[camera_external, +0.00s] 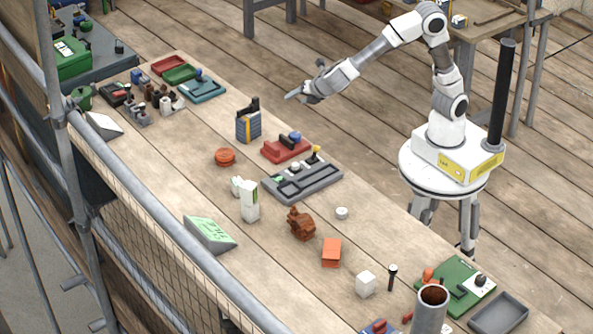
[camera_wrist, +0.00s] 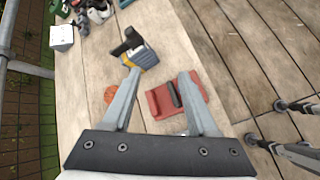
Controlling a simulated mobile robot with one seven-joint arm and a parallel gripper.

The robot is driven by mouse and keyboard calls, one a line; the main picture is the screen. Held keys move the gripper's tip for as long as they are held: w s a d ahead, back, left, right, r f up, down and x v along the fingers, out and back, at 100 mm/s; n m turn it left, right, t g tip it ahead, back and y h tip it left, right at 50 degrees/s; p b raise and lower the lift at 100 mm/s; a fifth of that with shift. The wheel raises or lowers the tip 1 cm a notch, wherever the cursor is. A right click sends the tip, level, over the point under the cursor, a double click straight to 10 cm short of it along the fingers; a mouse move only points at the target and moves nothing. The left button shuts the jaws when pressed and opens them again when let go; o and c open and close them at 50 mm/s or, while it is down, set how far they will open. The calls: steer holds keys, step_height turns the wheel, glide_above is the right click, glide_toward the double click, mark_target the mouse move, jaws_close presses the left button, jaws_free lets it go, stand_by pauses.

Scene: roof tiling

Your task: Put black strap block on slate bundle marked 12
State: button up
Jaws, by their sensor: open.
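A blue-grey bundle with a yellow strap (camera_external: 248,128) stands upright on the long wooden table; it also shows in the wrist view (camera_wrist: 145,57). I take it for the slate bundle, but I cannot read a 12 on it. A black L-shaped block (camera_external: 253,104), likely the strap block, appears to rest on top of the bundle, with one part standing up. It also shows in the wrist view (camera_wrist: 128,42). My gripper (camera_external: 291,96) is open and empty, above and to the right of the bundle. Its spread fingers show in the wrist view (camera_wrist: 160,76).
A red tray (camera_external: 277,153) holding small items lies just right of the bundle. An orange-red round piece (camera_external: 225,157) lies in front of it. A grey tray (camera_external: 315,184) and a white upright box (camera_external: 249,202) stand nearer the camera. Bare wood surrounds the bundle's left side.

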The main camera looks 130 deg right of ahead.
steer(key=s+a+r+m+t+y, duration=0.1)
steer(key=s+a, duration=0.4)
steer(key=a, duration=0.5)
steer(key=s+a+r+m+t+y, duration=0.2)
steer(key=s+a+m+y, duration=0.3)
steer(key=a, duration=0.5)
steer(key=s+a+r+m+t+y, duration=0.2)
steer(key=s+a+m, duration=0.3)
steer(key=a, duration=0.6)
steer(key=shift+s+r+y, duration=0.35)
steer(key=shift+s+y, duration=0.3)
steer(key=shift+y, duration=0.25)
